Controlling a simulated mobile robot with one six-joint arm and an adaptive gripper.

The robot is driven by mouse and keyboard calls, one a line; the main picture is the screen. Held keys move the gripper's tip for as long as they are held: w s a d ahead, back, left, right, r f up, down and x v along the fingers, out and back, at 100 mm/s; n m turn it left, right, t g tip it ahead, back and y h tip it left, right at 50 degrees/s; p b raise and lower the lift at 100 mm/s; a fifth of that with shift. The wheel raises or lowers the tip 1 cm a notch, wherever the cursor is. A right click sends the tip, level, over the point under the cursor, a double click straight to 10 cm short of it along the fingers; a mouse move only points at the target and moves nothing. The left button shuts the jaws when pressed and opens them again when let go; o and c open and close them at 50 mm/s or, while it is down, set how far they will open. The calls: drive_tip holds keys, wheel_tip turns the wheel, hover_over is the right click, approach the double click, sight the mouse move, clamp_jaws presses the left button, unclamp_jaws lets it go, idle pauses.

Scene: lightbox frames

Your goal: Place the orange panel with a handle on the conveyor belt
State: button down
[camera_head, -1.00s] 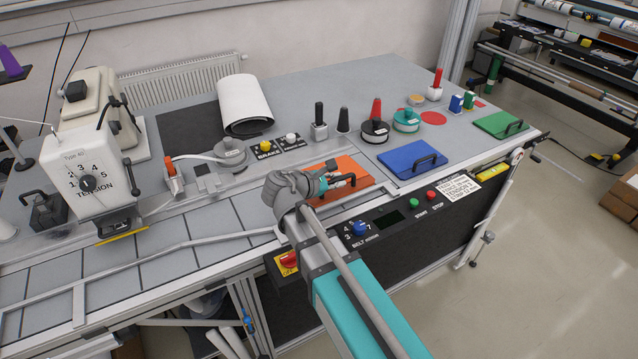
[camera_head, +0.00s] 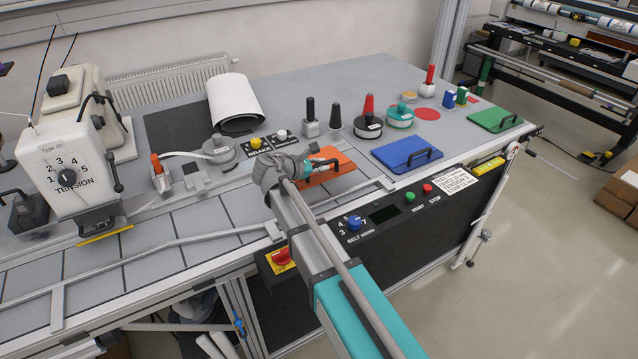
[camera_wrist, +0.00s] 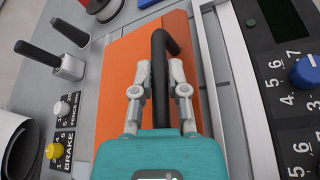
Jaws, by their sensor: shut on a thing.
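In the head view my gripper (camera_head: 325,164) reaches over the panel from the left. I cannot tell whether the panel is lifted off the table. My wrist hides part of its left side.
A blue panel (camera_head: 400,155) and a green panel (camera_head: 490,119) lie to the right. The control box (camera_head: 385,215) runs along the front. Stamps and reels stand behind, including a black-handled block (camera_head: 310,125). The tension machine (camera_head: 70,170) stands left, over the belt.

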drive_tip(key=shift+w+a+f+b, duration=0.2)
drive_tip(key=shift+w+f+b, duration=0.45)
drive_tip(key=shift+f, duration=0.2)
drive_tip(key=shift+w+a+f+b, duration=0.15)
drive_tip(key=shift+w+f+b, duration=0.5)
drive_tip(key=shift+f, duration=0.15)
drive_tip(key=shift+w+f, duration=0.1)
drive_tip(key=shift+f, duration=0.05)
drive_tip(key=shift+w+a+f+b, duration=0.15)
drive_tip(key=shift+w+f+b, duration=0.3)
drive_tip(key=shift+b, duration=0.2)
drive_tip(key=shift+s+f+b, duration=0.15)
drive_tip(key=shift+f+b, duration=1.2)
drive_tip(key=shift+f, duration=0.1)
drive_tip(key=c, duration=0.7)
unclamp_jaws()
drive_tip(key=shift+o, duration=0.2)
drive_tip(key=p+v, duration=0.4)
drive_tip(key=v, duration=0.6)
drive_tip(key=shift+r, duration=0.15)
drive_tip(key=shift+v, duration=0.95)
